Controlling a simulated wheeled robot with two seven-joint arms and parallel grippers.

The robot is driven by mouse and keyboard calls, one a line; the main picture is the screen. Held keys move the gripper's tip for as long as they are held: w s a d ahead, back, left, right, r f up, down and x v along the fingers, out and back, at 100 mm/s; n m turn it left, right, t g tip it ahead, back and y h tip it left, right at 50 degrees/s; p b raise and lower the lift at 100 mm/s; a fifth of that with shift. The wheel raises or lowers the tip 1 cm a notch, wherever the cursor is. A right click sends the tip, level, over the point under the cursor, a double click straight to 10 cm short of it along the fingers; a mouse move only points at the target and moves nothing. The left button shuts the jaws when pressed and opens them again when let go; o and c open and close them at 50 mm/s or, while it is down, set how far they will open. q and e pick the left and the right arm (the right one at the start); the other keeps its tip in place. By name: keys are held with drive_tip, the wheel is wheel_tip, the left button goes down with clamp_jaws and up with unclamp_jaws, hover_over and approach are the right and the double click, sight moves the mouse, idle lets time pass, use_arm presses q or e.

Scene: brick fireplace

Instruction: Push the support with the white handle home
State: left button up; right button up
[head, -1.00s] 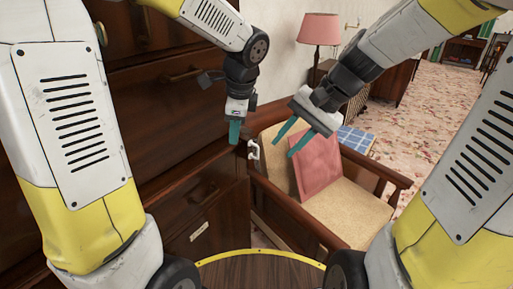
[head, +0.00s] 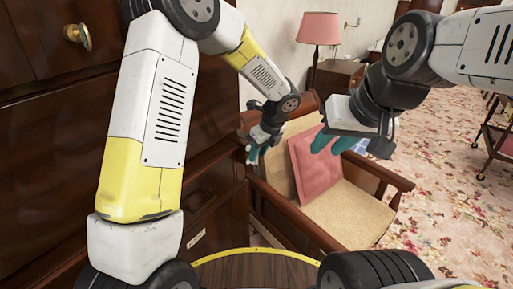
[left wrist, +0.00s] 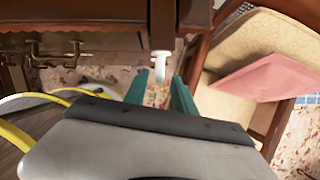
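The white handle (left wrist: 159,66) hangs from the end of a dark wooden support (left wrist: 163,25) in the left wrist view. In that view my left gripper (left wrist: 160,90) is open, with its teal fingers on either side of the line to the handle; I cannot tell whether they touch it. In the head view my left gripper (head: 256,151) is at the support's end beside the dark desk, and mostly covers the handle. My right gripper (head: 332,141) is in front of the armchair's pink cushion, empty, its teal fingers apart.
The wooden armchair (head: 352,212) with a pink cushion (head: 316,170) stands close right of the desk (head: 205,205). A pink lamp (head: 318,30) stands behind it. A round wooden top with a yellow rim (head: 255,250) is in front. Open carpet (head: 450,210) lies to the right.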

use_arm(q)
drive_tip(key=shift+x, duration=1.1)
drive_tip(key=shift+c, duration=0.4)
clamp_jaws()
drive_tip(key=shift+r, duration=0.1)
